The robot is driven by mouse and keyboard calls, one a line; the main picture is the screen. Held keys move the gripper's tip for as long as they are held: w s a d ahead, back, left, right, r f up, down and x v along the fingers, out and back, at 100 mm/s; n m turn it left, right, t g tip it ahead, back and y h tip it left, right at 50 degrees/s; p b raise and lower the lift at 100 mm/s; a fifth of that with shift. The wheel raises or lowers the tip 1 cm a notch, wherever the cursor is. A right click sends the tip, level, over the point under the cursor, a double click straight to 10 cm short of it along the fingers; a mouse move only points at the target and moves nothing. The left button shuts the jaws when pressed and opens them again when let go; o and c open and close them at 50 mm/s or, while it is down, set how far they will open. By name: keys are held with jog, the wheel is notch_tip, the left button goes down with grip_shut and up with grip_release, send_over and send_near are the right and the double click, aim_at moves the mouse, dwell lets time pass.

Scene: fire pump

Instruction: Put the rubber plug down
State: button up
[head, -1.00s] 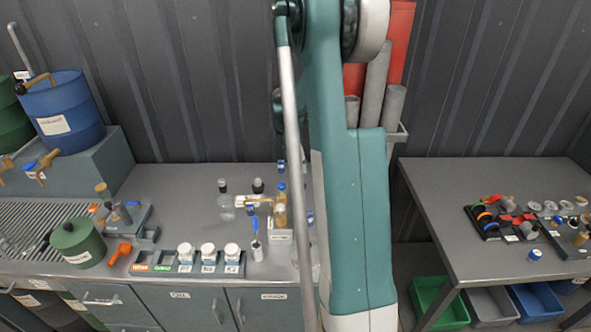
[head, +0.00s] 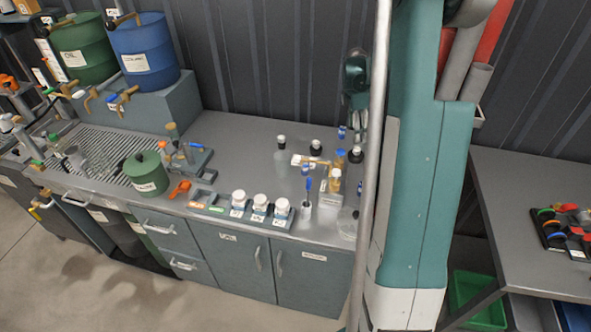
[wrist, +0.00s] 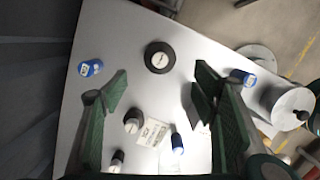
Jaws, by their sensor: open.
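My gripper (wrist: 160,82) is open in the wrist view, its two dark green fingers wide apart with nothing between the tips. A round black piece with a pale centre (wrist: 158,57) stands on the grey worktop (wrist: 110,30), just beyond the fingertips. It may be the rubber plug, but I cannot tell for sure.
Black-topped bottles (wrist: 132,120) and blue-capped pieces (wrist: 90,67) stand around the fingers. In the head view a row of white jars (head: 260,203), a green pot (head: 146,174) and an orange piece (head: 180,189) line the bench front. A second table (head: 530,220) stands right.

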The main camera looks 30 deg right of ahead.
jog(key=s+a+r+m+t, duration=0.25)
jog(key=a+r, duration=0.65)
jog(key=a, duration=0.5)
jog(key=s+a+r+m+t, duration=0.1)
jog(key=s+a+r+m, duration=0.2)
jog(key=a+r, duration=0.8)
jog(key=s+a+f+m+t, duration=0.1)
jog(key=s+a+m, duration=0.3)
jog(key=s+a, duration=0.6)
jog(key=s+a+f+m+t+y, duration=0.1)
jog(key=s+a+m+t, duration=0.2)
jog(key=s+a, duration=0.6)
jog(key=shift+s+a+m+y, duration=0.35)
jog(key=shift+a+m, duration=0.1)
jog(key=shift+a, duration=2.95)
jog(key=shift+f, duration=0.2)
notch_tip(320, 180, down, 20)
jog(key=b, duration=2)
jog(key=shift+f+b, duration=0.25)
jog(key=shift+b, duration=0.15)
